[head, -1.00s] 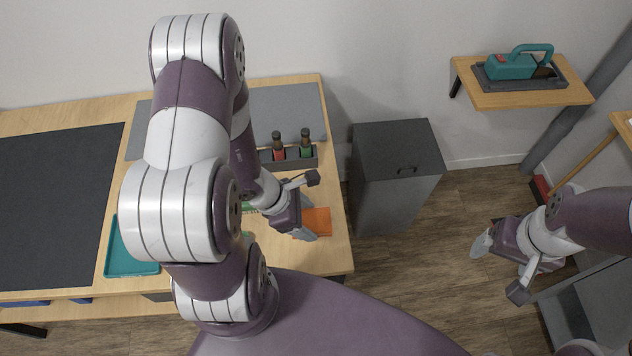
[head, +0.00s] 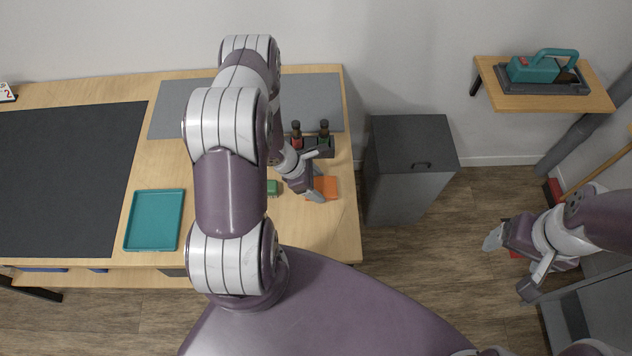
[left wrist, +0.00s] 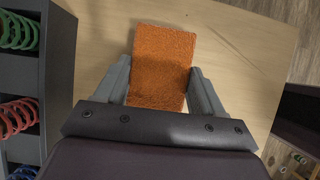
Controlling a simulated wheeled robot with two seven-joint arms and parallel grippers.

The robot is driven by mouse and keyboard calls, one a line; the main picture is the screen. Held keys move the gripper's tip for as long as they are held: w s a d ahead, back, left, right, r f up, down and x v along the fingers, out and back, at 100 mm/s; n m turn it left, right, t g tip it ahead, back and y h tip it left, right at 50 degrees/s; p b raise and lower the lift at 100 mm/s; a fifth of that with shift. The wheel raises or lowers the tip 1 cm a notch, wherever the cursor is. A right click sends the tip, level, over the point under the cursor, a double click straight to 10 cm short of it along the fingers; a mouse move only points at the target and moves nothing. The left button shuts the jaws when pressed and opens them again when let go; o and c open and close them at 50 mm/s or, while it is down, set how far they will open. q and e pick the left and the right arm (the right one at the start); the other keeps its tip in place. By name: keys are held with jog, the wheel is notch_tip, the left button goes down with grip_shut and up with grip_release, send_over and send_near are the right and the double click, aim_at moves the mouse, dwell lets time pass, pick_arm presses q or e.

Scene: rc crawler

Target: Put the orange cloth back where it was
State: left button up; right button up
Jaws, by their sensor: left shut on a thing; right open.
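The orange cloth (head: 327,187) is near the right edge of the wooden table, in front of the dark rack. In the left wrist view the cloth (left wrist: 165,60) is a flat folded rectangle between the two fingers. My left gripper (head: 317,188) is shut on it, one finger at each side. I cannot tell whether the cloth touches the table top or is held just above it. My right gripper (head: 492,238) is open and empty, out over the floor at the right.
The dark rack (head: 318,150) holds red and green bottle-like parts; its coil springs (left wrist: 18,115) show close by in the wrist view.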

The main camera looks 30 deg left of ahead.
pick_arm(q)
jog(key=shift+f, duration=0.2)
jog(key=o, duration=0.9)
jog(key=shift+o, duration=0.2)
jog(key=shift+a+r, duration=0.1)
jog(key=shift+r, duration=0.4)
jog(key=v, duration=1.1)
jog(key=s+d+r+m+y, duration=0.1)
jog(key=s+d+r+m, duration=0.1)
jog(key=r+m, duration=0.4)
jog(key=s+d+r+m+g+y, duration=0.1)
jog(key=d+r+m, duration=0.4)
jog(key=m, duration=0.5)
jog(key=s+d+r+m+y, duration=0.2)
jog(key=d+r+m+y, duration=0.1)
jog(key=r+m, duration=0.5)
jog(key=shift+s+d+r+m+g, duration=0.15)
jog(key=shift+s+d+m+g, duration=0.2)
jog(key=shift+d, duration=0.3)
